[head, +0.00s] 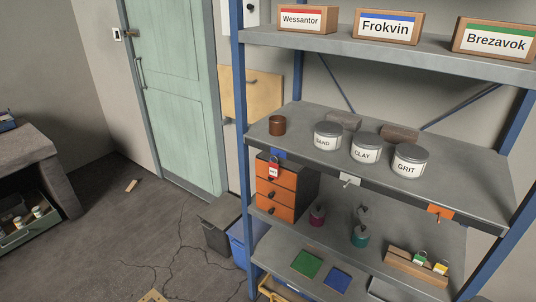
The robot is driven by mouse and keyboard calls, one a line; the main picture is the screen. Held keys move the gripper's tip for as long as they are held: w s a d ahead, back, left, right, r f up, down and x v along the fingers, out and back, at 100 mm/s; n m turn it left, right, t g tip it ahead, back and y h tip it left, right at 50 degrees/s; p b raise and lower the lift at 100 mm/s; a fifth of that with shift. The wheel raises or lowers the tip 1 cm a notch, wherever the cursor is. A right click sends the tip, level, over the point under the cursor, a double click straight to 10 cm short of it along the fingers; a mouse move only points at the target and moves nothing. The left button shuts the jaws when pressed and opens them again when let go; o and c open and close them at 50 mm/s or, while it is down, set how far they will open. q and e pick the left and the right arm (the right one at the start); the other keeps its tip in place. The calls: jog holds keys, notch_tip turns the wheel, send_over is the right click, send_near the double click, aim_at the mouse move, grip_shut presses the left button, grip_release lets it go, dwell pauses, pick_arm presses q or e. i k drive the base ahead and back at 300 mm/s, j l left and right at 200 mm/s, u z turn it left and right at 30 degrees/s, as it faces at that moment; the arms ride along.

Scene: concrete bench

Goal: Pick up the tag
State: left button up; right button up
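I cannot tell for certain which thing is the tag. A small beige, flat-looking piece (131,185) lies alone on the floor in front of the green door. On the middle shelf's front edge hang a blue piece (278,153), a small white piece (349,181) and an orange piece (440,212). A red lock-like piece with a white label (274,170) hangs in front of the orange drawers. Neither of my grippers is in the head view.
The blue-framed shelf unit (400,174) fills the right, with tins marked SAND, CLAY and GRIT (410,162). A grey bin (217,222) and a blue bin (240,245) stand left of it. A concrete bench (35,150) is at far left. The cracked floor between is mostly clear.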

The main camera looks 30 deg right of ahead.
aim_at(439, 268)
jog(key=z, duration=2.45)
